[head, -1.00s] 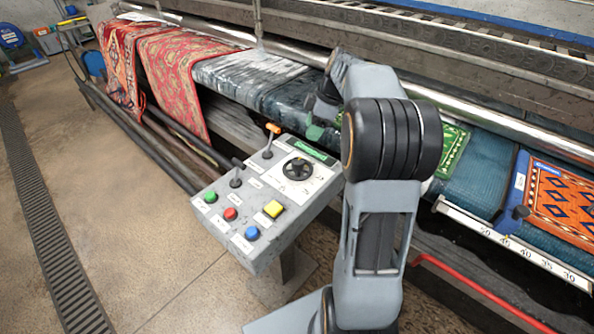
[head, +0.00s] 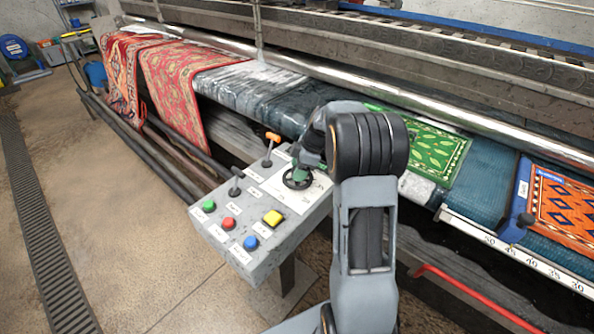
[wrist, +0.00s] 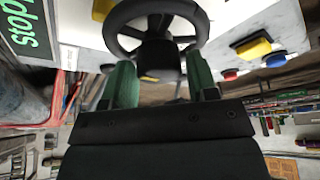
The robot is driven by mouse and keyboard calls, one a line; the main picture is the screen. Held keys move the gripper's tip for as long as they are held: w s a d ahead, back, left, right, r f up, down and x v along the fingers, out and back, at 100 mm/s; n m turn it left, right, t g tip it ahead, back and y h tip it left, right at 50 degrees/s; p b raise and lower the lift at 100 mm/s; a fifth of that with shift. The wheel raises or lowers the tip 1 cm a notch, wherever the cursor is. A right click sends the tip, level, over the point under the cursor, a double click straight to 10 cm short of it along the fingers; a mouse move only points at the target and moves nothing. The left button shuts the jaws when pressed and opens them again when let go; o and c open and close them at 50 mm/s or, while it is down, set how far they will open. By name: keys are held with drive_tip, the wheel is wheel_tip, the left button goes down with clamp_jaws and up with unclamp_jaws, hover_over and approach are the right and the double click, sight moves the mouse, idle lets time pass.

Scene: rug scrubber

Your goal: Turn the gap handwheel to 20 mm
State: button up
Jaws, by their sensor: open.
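The handwheel (head: 297,179) is a black spoked wheel on the sloping top of the grey control box, near its back right. In the wrist view the handwheel (wrist: 157,14) fills the top middle, with its dark hub below the rim. My gripper (wrist: 161,80) is open, its two green fingers apart on either side of the hub's lower part. Whether they touch the wheel I cannot tell. In the head view my gripper (head: 301,172) is right at the wheel and partly covers it. The wheel's markings are not readable.
The control box (head: 225,262) also carries an orange-topped lever (head: 272,138), a black lever (head: 236,178) and green, red, blue and yellow buttons. A numbered white scale (head: 540,262) runs along the machine at right. A red bar (head: 480,300) lies below it. Open floor lies left.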

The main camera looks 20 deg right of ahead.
drive_tip(key=shift+a+f, duration=0.15)
drive_tip(key=shift+f, duration=0.15)
drive_tip(key=shift+a, duration=0.1)
drive_tip(key=c, duration=0.6)
